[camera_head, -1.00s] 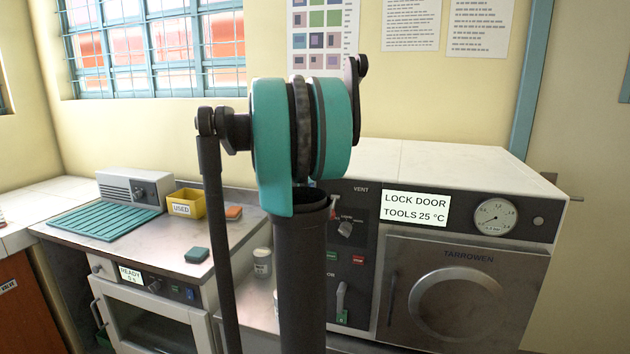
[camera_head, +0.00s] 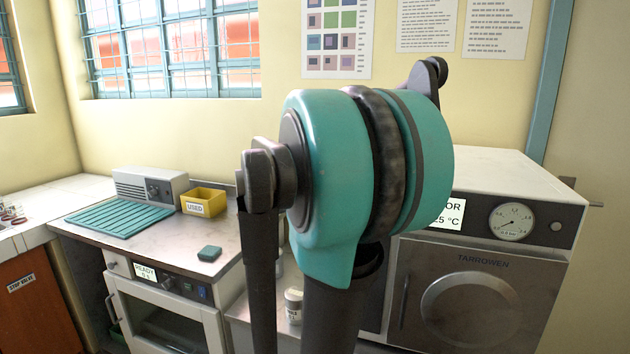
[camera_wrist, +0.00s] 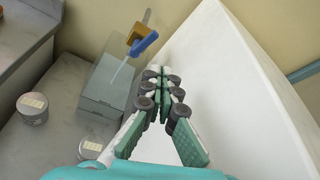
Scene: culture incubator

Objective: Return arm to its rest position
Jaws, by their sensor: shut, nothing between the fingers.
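My gripper (camera_wrist: 160,80) shows in the wrist view, its green-padded fingers closed together with nothing between them. It is over a large white surface (camera_wrist: 225,70). In the head view my teal arm joint and dark arm links fill the middle, and the gripper itself cannot be seen there. The arm hides part of the grey Tarrowen incubator (camera_head: 478,297), including its left controls and part of its label (camera_head: 448,214).
In the wrist view, a grey-green box (camera_wrist: 108,88) with a blue-handled tool (camera_wrist: 144,43) stands left of the fingers, near two lidded jars (camera_wrist: 33,108) (camera_wrist: 92,150). The head view shows a yellow bin (camera_head: 204,202), teal ribbed mat (camera_head: 118,221) and small teal block (camera_head: 209,253).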

